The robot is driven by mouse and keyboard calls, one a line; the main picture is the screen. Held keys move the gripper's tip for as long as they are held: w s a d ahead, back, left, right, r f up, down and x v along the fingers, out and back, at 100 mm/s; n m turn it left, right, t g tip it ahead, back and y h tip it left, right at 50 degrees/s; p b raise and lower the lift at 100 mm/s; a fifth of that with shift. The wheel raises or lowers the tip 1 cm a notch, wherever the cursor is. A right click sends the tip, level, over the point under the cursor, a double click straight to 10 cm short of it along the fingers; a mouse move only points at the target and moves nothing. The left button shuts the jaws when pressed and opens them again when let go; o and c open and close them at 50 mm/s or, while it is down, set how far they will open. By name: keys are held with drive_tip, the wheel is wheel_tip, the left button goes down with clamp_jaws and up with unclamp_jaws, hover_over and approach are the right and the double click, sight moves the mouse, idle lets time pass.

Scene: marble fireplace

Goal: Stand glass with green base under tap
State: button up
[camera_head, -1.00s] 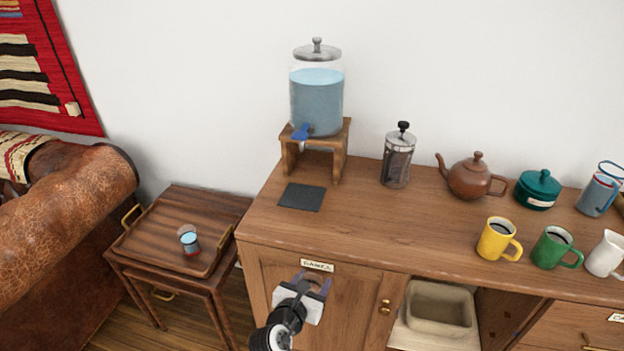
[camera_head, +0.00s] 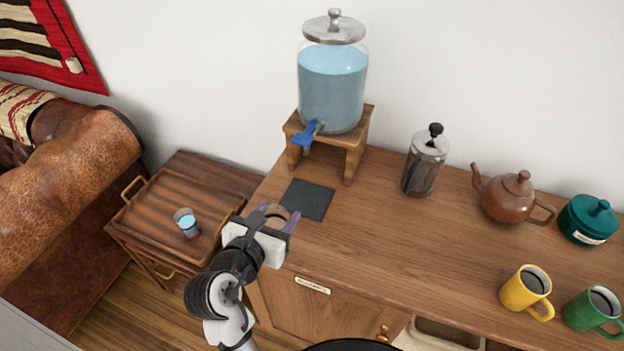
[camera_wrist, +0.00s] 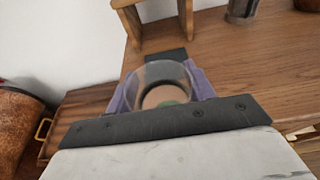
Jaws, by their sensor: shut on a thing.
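The glass with the green base (camera_wrist: 167,88) is between the purple fingers of my gripper (camera_wrist: 163,92) in the wrist view; a bit of green shows low inside it. In the head view my gripper (camera_head: 276,216) is at the counter's front left edge, shut on the glass (camera_head: 277,211), which is mostly hidden by the gripper. The blue tap (camera_head: 307,132) sits low on the front of the water dispenser (camera_head: 332,88). The dispenser stands on a wooden stand (camera_head: 354,142). A dark square mat (camera_head: 307,199) lies below and in front of the tap, just beyond my gripper.
A second glass with a red base and bluish liquid (camera_head: 187,223) stands on the side-table tray (camera_head: 158,212), left. Right of the mat are a French press (camera_head: 425,165), brown teapot (camera_head: 510,198), green pot (camera_head: 590,220), yellow mug (camera_head: 527,292) and green mug (camera_head: 592,312). The mat is empty.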

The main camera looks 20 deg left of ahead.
drive_tip(key=shift+b+x, duration=0.4)
drive_tip(key=shift+x, duration=0.45)
drive_tip(key=shift+w+f+b, duration=0.1)
drive_tip(key=shift+w+b, duration=0.3)
drive_tip(key=shift+b, duration=0.45)
drive_tip(key=w+b, duration=0.1)
drive_tip(key=b, duration=0.3)
drive_tip(key=shift+w, duration=0.3)
drive_tip(key=shift+r+p+x, duration=0.2)
drive_tip(key=shift+p+x, duration=0.05)
drive_tip(key=shift+x, duration=1.95)
drive_tip(key=shift+r+p+x, duration=0.15)
drive_tip(key=shift+p+x, duration=0.15)
drive_tip(key=shift+x, duration=1.95)
drive_tip(key=shift+r+p+x, duration=0.2)
drive_tip(key=shift+p+x, duration=0.05)
drive_tip(key=shift+x, duration=1.95)
drive_tip(key=shift+w+f, duration=0.1)
drive_tip(key=shift+w, duration=0.1)
drive_tip(key=o, duration=1.2)
drive_tip(key=shift+f, duration=0.1)
